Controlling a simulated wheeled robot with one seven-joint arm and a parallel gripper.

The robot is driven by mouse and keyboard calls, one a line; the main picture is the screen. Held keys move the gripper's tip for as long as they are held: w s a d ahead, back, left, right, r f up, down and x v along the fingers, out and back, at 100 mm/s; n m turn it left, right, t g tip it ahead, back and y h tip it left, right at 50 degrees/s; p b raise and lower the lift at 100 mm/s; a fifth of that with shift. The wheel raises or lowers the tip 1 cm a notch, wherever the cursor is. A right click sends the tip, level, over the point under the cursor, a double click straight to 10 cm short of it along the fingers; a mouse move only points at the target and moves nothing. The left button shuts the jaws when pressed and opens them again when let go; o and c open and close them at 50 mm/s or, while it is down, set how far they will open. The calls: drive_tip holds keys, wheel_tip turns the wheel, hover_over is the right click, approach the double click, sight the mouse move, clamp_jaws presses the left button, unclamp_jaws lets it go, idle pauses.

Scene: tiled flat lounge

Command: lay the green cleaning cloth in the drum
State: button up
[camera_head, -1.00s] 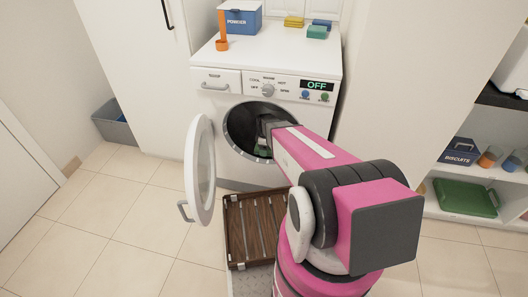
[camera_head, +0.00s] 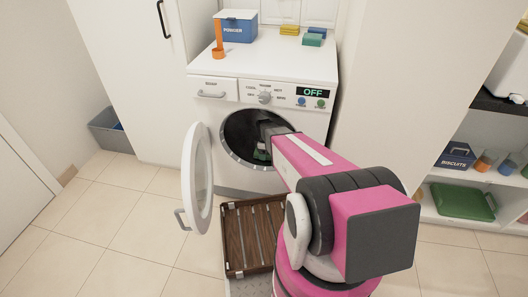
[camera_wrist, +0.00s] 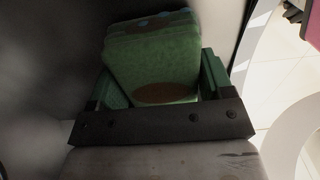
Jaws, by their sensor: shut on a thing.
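The washing machine (camera_head: 225,84) stands against the back wall with its round door (camera_head: 197,180) swung open to the left. Its dark drum (camera_head: 238,125) is exposed. My gripper (camera_head: 262,153) reaches through the drum opening, and its tips are small and shaded in the head view. In the wrist view my gripper (camera_wrist: 160,92) is shut on the green cleaning cloth (camera_wrist: 155,60), a folded green block with a bluish top edge and a brownish patch low down. The cloth sits between two green fingers. Grey drum wall surrounds it; contact with the wall cannot be told.
A brown slatted wooden crate (camera_head: 233,245) is on the floor below the machine. A blue powder box (camera_head: 238,27), an orange scoop (camera_head: 218,50) and coloured sponges (camera_head: 313,39) are on the machine top. A grey bin (camera_head: 112,133) is at left. Tiled floor is free at left.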

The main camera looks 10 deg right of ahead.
drive_tip(key=o, duration=0.9)
drive_tip(key=shift+o, duration=0.2)
